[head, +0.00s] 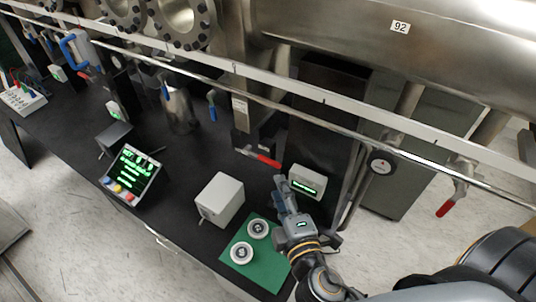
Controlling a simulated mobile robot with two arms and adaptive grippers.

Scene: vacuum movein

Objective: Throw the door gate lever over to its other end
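A lever with a red handle (263,158) is mounted low on the equipment behind the black bench, its handle slanting down to the right. I cannot tell from a label whether this is the door gate lever. My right gripper (282,184) is just below and right of the red handle's end, apart from it in the picture. Its fingers point away from me, and their spacing is not clear. My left gripper is out of view. Another red-handled lever (448,206) hangs on a pipe at the far right.
A small white display box (306,182) stands beside my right gripper. A white box (220,199) and a green mat (237,271) with two round metal parts (250,242) lie nearer. A control panel (131,173) stands left. A long metal rail (300,112) crosses above the bench.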

